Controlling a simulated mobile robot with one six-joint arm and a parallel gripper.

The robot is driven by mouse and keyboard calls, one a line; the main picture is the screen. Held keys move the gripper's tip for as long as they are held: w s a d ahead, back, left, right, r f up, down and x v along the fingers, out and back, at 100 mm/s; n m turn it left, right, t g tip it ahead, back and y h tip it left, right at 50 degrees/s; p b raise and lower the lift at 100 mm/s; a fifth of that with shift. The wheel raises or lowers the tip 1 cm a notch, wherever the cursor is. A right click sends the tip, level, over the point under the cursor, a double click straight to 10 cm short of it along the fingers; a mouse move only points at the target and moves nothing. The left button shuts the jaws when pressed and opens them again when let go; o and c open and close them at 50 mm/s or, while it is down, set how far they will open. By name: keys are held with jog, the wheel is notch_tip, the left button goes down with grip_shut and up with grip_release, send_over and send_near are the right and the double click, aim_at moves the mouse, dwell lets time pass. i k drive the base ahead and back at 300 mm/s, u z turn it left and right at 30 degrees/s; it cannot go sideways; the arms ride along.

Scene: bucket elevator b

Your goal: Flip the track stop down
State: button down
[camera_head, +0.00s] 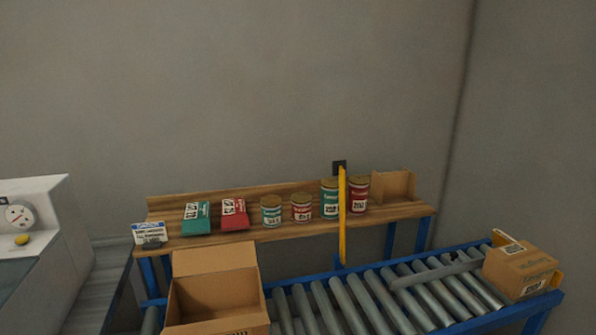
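A long yellow bar (343,215), which looks like the track stop, stands upright at the far side of the roller conveyor (372,308). Its lower end is near the blue side rail, and a small dark block (339,166) shows behind its top. It crosses in front of the cans on the shelf. How the bar is hinged is too small to tell. My gripper is not in view.
An open cardboard box (215,290) sits at the conveyor's left part. A closed carton (519,269) is at the right end, beside a grey bar (436,273) lying across the rollers. A wooden shelf (290,230) with cans and packets stands behind.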

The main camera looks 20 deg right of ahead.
aim_at(340, 166)
jog(key=z, duration=0.3)
jog(key=k, duration=0.15)
jog(key=u, duration=1.55)
jog(key=k, duration=0.95)
jog(key=z, duration=0.55)
jog(key=k, duration=0.45)
jog(key=i, duration=1.2)
jog(key=u, duration=0.65)
jog(key=i, duration=0.75)
jog(key=u, duration=0.2)
